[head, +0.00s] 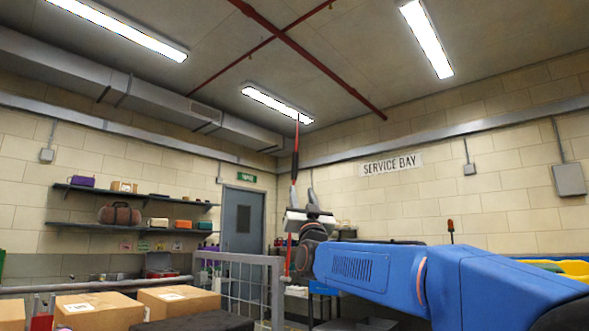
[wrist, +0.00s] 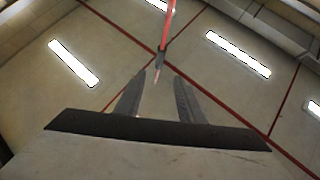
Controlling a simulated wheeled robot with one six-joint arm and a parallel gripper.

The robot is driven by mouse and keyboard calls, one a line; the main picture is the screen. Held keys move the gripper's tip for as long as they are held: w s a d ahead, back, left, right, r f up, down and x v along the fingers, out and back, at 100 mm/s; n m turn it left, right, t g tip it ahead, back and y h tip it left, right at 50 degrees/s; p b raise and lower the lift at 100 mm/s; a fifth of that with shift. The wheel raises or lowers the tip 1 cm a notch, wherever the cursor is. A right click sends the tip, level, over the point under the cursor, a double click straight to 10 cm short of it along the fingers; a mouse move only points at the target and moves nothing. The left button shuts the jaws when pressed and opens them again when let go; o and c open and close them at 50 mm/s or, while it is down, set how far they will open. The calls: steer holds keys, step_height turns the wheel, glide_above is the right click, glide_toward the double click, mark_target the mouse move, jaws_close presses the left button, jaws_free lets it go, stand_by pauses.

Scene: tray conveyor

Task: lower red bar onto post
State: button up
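In the head view a thin red bar (head: 297,133) stands nearly upright with a dark section partway down. Its lower part runs behind or beside my gripper (head: 302,196), so I cannot tell if they touch. My gripper points up at the end of my blue arm. In the wrist view the two grey fingers stand apart, with my gripper (wrist: 160,79) open. The red bar (wrist: 169,22) comes in from the top, and its grey and pale end shows around the fingertips, not visibly clamped. I cannot make out the post with certainty.
A grey mesh railing (head: 244,268) stands left of my arm. Cardboard boxes (head: 100,309) are at the lower left. Shelves (head: 132,195) with goods hang on the left wall beside a grey door (head: 244,217).

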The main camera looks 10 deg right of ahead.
mark_target(295, 169)
steer(key=x, duration=1.7)
steer(key=shift+w, duration=0.1)
jaws_close()
